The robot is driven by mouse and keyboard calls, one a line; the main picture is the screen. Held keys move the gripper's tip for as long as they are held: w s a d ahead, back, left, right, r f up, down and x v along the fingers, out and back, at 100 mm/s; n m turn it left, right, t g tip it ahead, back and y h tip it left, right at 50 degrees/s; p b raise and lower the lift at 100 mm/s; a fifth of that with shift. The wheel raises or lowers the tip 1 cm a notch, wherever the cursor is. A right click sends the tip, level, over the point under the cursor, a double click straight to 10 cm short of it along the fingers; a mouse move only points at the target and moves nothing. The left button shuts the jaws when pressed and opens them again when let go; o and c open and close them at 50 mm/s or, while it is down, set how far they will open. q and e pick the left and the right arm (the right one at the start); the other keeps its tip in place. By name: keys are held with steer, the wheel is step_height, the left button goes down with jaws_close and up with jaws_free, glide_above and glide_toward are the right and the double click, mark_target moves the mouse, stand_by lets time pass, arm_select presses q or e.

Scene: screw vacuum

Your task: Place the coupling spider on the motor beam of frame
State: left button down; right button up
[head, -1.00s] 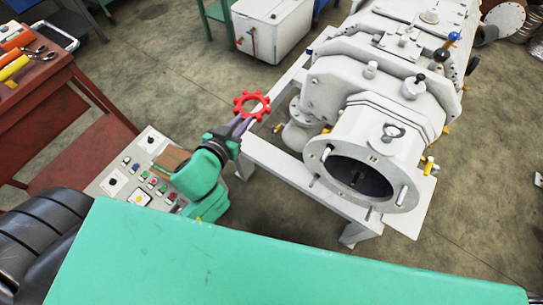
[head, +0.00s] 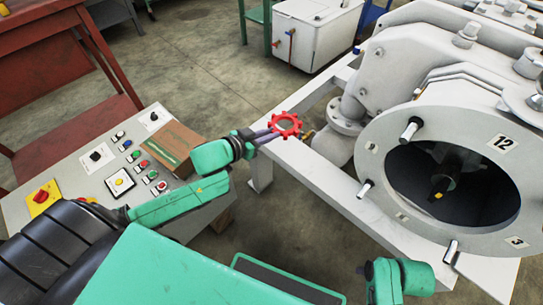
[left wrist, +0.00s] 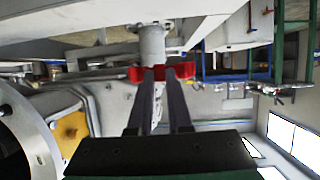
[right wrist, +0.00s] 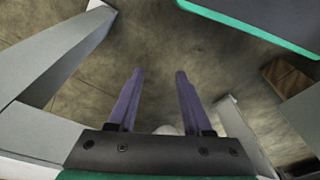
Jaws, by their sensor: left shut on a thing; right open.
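The coupling spider is a red toothed ring (head: 286,125), and my left gripper (head: 270,134) is shut on its near side. In the head view it appears over the white beam of the frame (head: 305,175); whether it touches the beam I cannot tell. In the left wrist view the red spider (left wrist: 160,72) sits at the tips of the dark fingers, seen edge-on. My right gripper (right wrist: 157,75) is open and empty in the right wrist view, with concrete floor behind it. In the head view my right arm shows at the bottom, its fingers hidden.
The white vacuum pump (head: 400,65) with its round open port (head: 450,185) stands on the frame at right. A control panel (head: 80,165) with buttons and a brown box (head: 168,148) is at left. A red table (head: 55,40) and white cabinet (head: 318,30) stand behind.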

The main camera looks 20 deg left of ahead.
arm_select(q)
steer(key=b, duration=0.1)
glide_above(270, 151)
steer(key=s, duration=0.2)
step_height(270, 151, down, 5)
steer(key=f+b, duration=0.2)
steer(key=f, duration=0.1)
steer(key=shift+d+f, duration=0.1)
steer(key=shift+d, duration=0.25)
steer(key=shift+f, duration=0.15)
arm_select(e)
step_height(270, 151, up, 6)
steer(key=a+t, duration=0.1)
steer(key=a, duration=0.1)
steer(key=shift+w+y, duration=0.2)
steer(key=shift+y, duration=0.2)
steer(key=shift+n, duration=0.3)
arm_select(q)
steer(key=c, duration=0.8)
jaws_free()
steer(key=shift+c, duration=0.2)
arm_select(e)
steer(key=shift+w+a, duration=0.1)
